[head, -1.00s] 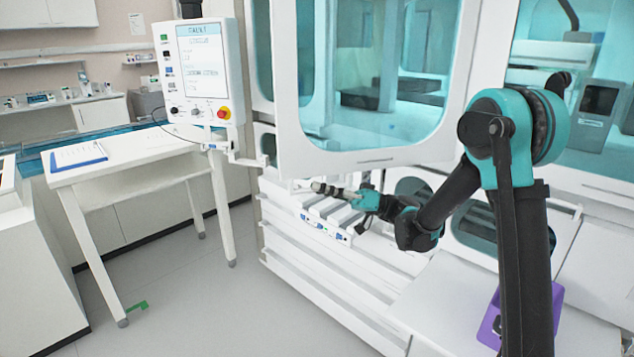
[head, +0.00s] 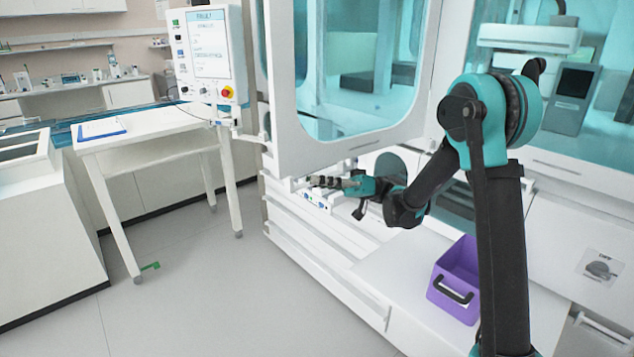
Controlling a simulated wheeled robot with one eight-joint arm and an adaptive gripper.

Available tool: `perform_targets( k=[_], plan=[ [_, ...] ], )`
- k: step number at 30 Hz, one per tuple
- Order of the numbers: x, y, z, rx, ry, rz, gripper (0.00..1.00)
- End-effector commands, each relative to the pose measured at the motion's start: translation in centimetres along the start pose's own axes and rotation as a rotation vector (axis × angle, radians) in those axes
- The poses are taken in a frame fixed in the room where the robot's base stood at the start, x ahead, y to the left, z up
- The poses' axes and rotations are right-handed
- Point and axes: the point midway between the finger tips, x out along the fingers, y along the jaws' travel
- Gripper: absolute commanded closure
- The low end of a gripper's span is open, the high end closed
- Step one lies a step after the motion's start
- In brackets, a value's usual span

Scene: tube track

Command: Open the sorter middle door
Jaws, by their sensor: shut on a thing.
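The sorter middle door (head: 364,153) is a white frame around a large teal window, in the upper middle of the head view. It stands out from the sorter body, its lower edge slanting, so it appears partly open. My gripper (head: 318,181) reaches left under the door's lower edge, at its lower left corner. Its dark fingers are shut on a small pale part there, which looks like the door's handle. The grip is small in the picture and its exact contact is hard to see.
A control panel (head: 209,56) on an arm stands left of the door. A white table (head: 150,146) with a clipboard is at left. A purple box (head: 470,258) with a black handle sits on the low white ledge (head: 375,275) beside my arm.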

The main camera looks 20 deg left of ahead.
Motion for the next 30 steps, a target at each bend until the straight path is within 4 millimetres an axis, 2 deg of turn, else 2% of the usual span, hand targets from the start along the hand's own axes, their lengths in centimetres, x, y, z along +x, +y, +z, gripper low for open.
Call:
perform_targets(
  k=[6, 7, 12, 23, 26, 30],
  plan=[
    [0.0, 0.0, 0.0, -0.001, 0.001, 0.0, 1.0],
    [0.0, 0.0, 0.0, -0.001, 0.001, 0.0, 0.88],
    [0.0, 0.0, 0.0, -0.001, 0.001, 0.001, 0.67],
    [-0.5, 0.0, 0.0, -0.001, 0.002, 0.002, 0.67],
    [-1.6, 0.0, 0.0, -0.001, 0.002, 0.002, 0.67],
    [-4.3, 0.1, 0.0, -0.002, 0.002, 0.003, 0.67]
  ],
)
